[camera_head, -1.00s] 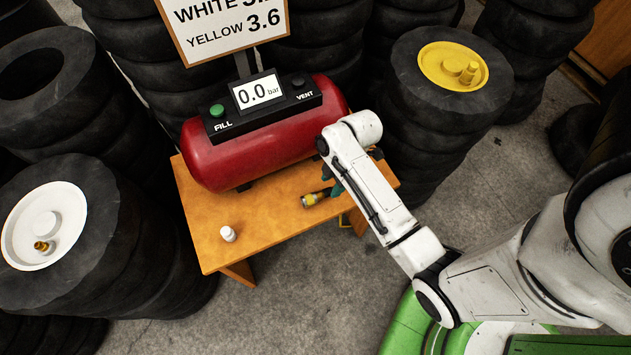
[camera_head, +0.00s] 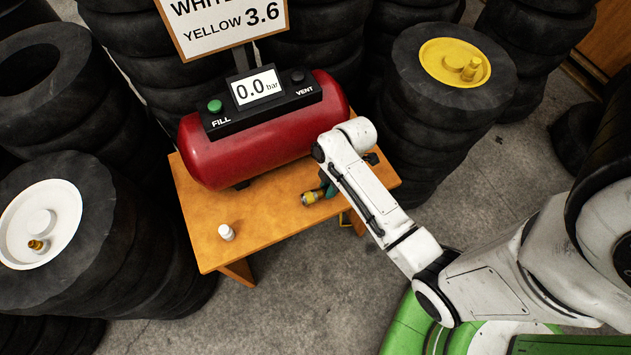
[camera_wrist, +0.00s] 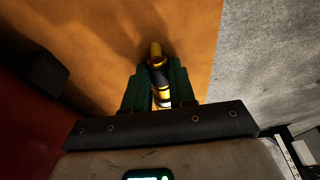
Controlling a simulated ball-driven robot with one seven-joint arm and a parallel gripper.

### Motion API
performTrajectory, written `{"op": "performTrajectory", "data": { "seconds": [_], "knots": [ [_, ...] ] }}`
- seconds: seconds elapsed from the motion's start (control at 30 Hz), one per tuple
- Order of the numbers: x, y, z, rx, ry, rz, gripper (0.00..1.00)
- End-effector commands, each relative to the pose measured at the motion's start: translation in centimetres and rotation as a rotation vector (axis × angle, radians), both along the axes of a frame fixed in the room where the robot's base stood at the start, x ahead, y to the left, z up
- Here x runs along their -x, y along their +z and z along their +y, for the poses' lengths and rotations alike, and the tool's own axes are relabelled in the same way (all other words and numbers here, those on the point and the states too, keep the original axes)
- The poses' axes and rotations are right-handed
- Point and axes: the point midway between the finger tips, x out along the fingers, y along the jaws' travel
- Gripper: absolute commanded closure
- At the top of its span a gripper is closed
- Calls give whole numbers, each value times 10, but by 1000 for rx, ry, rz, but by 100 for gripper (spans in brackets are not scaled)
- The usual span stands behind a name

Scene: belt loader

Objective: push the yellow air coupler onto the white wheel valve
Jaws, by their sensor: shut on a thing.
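The yellow air coupler (camera_head: 310,197) lies at the front of the orange table. My gripper (camera_wrist: 157,82) has its green fingers shut on the coupler's dark, banded body. The coupler's yellow end (camera_wrist: 155,50) sticks out past the fingertips in the wrist view. In the head view my arm partly hides the gripper and the coupler's rear. The brass valve (camera_head: 38,246) sits on the white wheel (camera_head: 62,222) at far left, well away from my gripper. I cannot tell whether the coupler is clear of the table.
The orange table (camera_head: 270,220) carries a red compressor tank (camera_head: 200,158), whose display reads 0.0 bar, and a small white cap (camera_head: 226,232). A yellow wheel (camera_head: 432,58) tops a tyre stack at right. Tyre stacks crowd the back and left. Grey floor is open in front.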

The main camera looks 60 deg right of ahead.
Motion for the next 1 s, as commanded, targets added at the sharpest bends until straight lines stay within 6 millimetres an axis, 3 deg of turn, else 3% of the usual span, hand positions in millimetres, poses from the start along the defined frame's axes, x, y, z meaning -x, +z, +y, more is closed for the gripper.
{"op": "performTrajectory", "data": {
  "seconds": [0.1,0.57,1.0],
  "knots": [
    [0,0,0,0,0,0,100],
    [0,1,0,0,0,0,100],
    [0,21,0,0,0,0,100]
  ]
}}
